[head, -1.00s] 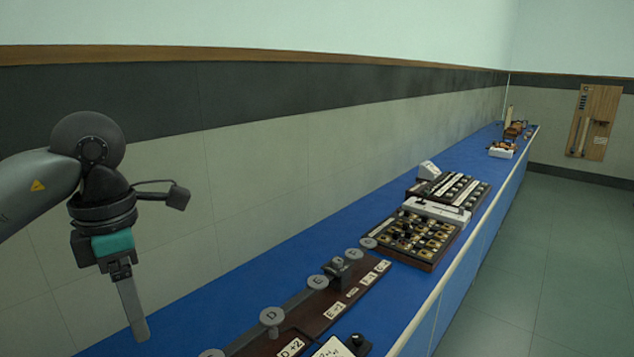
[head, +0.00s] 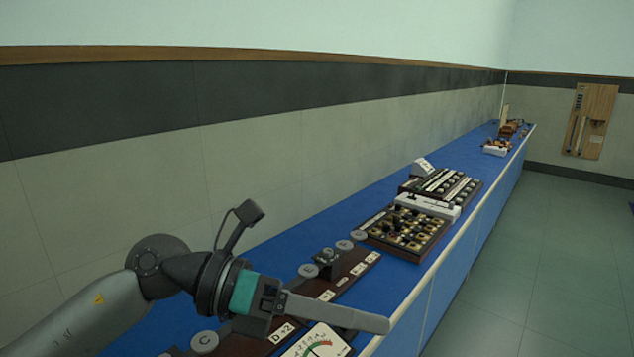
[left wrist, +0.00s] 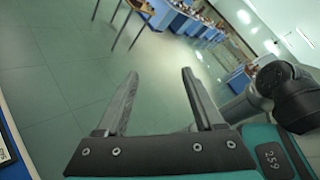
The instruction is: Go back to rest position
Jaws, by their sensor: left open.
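My left gripper (head: 335,313) reaches in from the lower left of the head view, over the near part of the blue bench (head: 232,262). Its fingers point right, toward the bench's front edge. In the left wrist view the two fingers of the left gripper (left wrist: 160,95) stand apart with nothing between them. Behind them are the green tiled floor and distant benches. My right gripper is in neither view.
Below the left gripper lie a dark labelled board with round discs (head: 345,280) and a dial meter (head: 318,343). A tray of small parts (head: 405,235) sits farther along the bench. A wooden panel (head: 591,120) hangs on the far wall. The floor at right is clear.

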